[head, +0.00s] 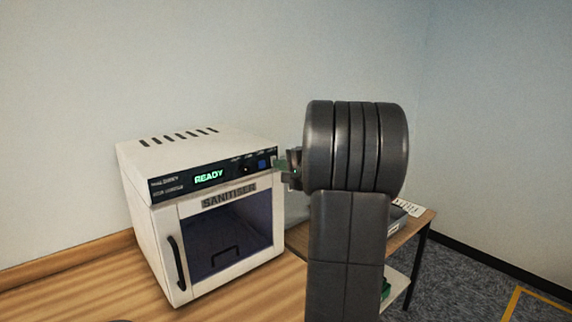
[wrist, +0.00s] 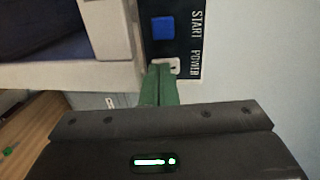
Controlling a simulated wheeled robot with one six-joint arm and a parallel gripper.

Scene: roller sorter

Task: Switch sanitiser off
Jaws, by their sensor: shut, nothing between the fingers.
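The sanitiser (head: 180,220) is a white box on a wooden counter, with a dark window door and a black control panel. Its green display (head: 209,176) reads READY. In the wrist view a blue START button (wrist: 162,28) sits on the panel, with a pale POWER switch (wrist: 172,66) beside it, partly hidden by my fingers. My gripper (wrist: 159,70) is shut and empty, its green fingertips at or just in front of the POWER switch; I cannot tell whether they touch it. In the head view my gripper (head: 283,166) is at the panel's right end, partly behind my wrist.
The wooden counter (head: 80,285) holds the sanitiser. A side table (head: 413,235) with papers and a lower shelf stands to the right, partly hidden by my arm. The sanitiser door (head: 225,240) is shut. Carpeted floor (head: 460,285) is open at the far right.

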